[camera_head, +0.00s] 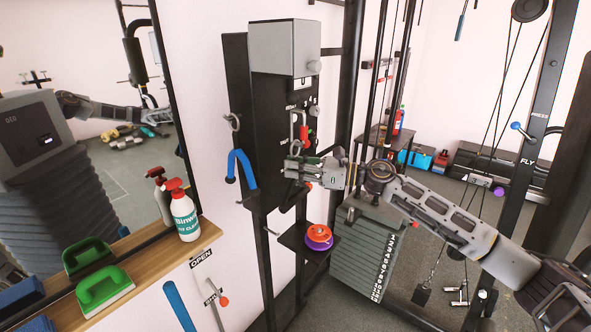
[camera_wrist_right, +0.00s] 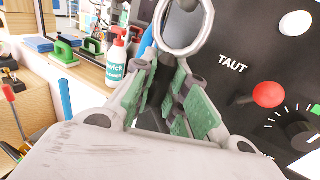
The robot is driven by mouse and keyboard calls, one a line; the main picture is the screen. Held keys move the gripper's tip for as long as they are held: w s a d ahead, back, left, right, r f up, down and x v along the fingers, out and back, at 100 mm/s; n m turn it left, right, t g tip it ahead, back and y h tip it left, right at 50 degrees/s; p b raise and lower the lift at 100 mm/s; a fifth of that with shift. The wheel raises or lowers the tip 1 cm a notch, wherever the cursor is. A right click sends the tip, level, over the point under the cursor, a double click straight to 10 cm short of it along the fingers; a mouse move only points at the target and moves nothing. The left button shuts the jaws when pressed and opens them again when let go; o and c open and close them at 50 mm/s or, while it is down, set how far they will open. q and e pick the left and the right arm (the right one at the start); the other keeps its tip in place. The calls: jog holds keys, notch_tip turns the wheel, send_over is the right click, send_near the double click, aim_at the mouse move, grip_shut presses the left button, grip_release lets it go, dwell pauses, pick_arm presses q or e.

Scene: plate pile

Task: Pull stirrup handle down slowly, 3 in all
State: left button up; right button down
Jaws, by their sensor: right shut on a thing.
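My right gripper (camera_head: 296,170) reaches in from the right to the front of the black machine panel (camera_head: 268,110). In the right wrist view its green-padded fingers (camera_wrist_right: 168,98) are closed on a dark piece that I take to be the stirrup handle (camera_wrist_right: 157,88). A metal ring (camera_wrist_right: 186,28) sits just above the fingers. My left gripper is not in view.
A blue hook-shaped handle (camera_head: 242,168) hangs left of the panel. A red knob (camera_wrist_right: 267,94) and a dial are close to my right gripper. A small shelf with orange and purple discs (camera_head: 319,234) is below.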

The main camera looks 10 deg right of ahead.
jog(key=shift+r, duration=0.4)
jog(key=shift+r+p, duration=0.1)
jog(key=shift+p, duration=0.2)
jog(key=shift+r, duration=0.4)
jog(key=shift+f, duration=0.1)
jog(key=shift+f+b, duration=0.75)
jog(key=shift+f, duration=0.5)
